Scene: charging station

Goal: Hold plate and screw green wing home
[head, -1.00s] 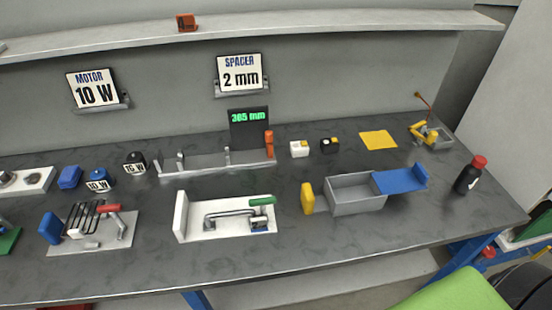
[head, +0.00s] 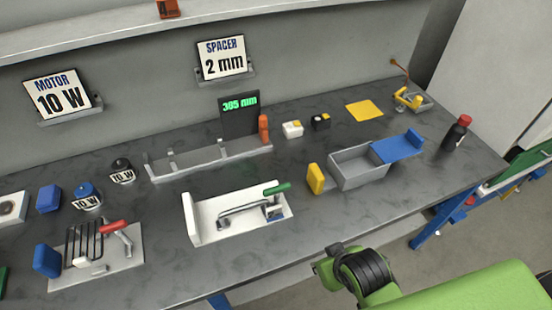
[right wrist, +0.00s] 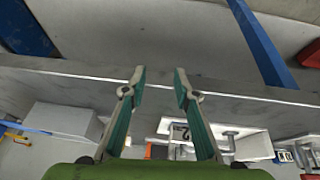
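A white fixture (head: 205,222) with an upright left end wall stands near the front middle of the bench. A metal bar lies along it, and a green-handled part (head: 277,188) sits at its right end. I cannot tell whether this green part is the wing. My right gripper (right wrist: 160,88) is open and empty in the right wrist view, its two fingers apart near the bench edge. In the head view only my green right arm shows, off the bench front at lower right; its fingertips are not visible. My left gripper is in neither view.
At the left is a plate with a red-handled clamp (head: 115,227). A grey bin (head: 358,170) with a blue lid (head: 396,147) and a yellow block (head: 315,178) stand right of the fixture. A measuring rail (head: 205,165) runs behind. A dark bottle (head: 456,134) stands far right.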

